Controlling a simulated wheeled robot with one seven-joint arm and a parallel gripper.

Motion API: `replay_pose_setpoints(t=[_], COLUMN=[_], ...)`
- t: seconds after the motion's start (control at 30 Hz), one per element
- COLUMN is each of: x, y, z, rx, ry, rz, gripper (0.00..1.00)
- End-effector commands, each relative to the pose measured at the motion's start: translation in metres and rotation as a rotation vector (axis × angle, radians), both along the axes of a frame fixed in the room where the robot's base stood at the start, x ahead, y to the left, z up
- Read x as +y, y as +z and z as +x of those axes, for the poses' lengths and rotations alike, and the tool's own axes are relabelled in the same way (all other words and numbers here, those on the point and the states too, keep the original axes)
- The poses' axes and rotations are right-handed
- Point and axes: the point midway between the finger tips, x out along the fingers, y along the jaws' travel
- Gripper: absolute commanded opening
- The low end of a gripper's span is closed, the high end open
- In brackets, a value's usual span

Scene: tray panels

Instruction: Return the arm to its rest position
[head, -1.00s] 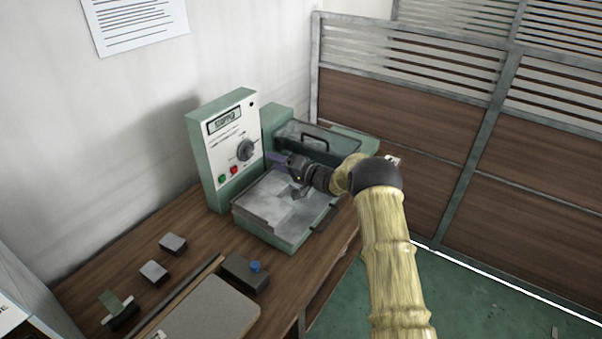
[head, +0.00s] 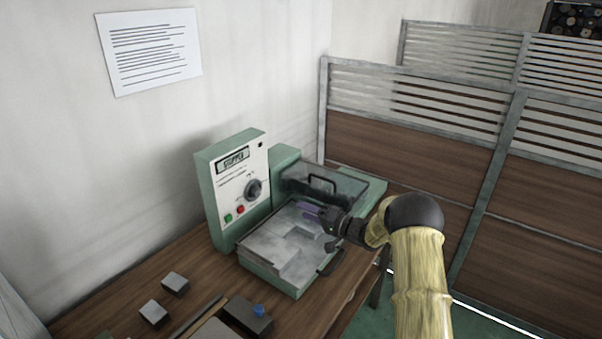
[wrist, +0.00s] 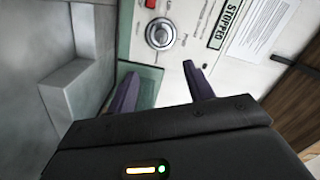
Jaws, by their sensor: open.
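My gripper (head: 312,212) is at the end of my arm, above the right side of the grey tray (head: 262,247) of the green machine. In the wrist view its two purple fingers (wrist: 160,88) stand apart with nothing between them. Beyond the fingers are the machine's white control panel (wrist: 205,25), with a dial, and a display reading STOPPED. In the head view the panel (head: 243,190) stands upright to the left of my gripper. My arm reaches in from the lower right. Whether the gripper touches the tray is hard to tell.
A clear lid with a black handle (head: 322,184) stands behind the tray. Another handle (head: 331,263) is at the tray's front right. Wood partitions (head: 400,150) stand behind.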

Motion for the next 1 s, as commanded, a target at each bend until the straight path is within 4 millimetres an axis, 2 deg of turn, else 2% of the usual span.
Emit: replay_pose_setpoints(t=[0.17, 0.33, 0.47, 0.53, 0.67, 0.77, 0.87, 1.0], x=[-0.003, -0.019, -0.040, -0.052, -0.073, -0.087, -0.096, -0.103], y=[0.018, 0.048, 0.066, 0.074, 0.085, 0.090, 0.093, 0.095], z=[0.004, 0.003, -0.014, -0.029, -0.070, -0.110, -0.159, -0.238], rx=[-0.027, -0.057, -0.040, -0.015, 0.058, 0.137, 0.225, 0.365], ry=[-0.079, -0.255, -0.378, -0.426, -0.476, -0.480, -0.447, -0.348], rz=[-0.082, -0.299, -0.505, -0.615, -0.818, -0.961, -1.090, -1.232], gripper=[0.52, 0.52, 0.52, 0.52, 0.52, 0.52, 0.52, 0.52])
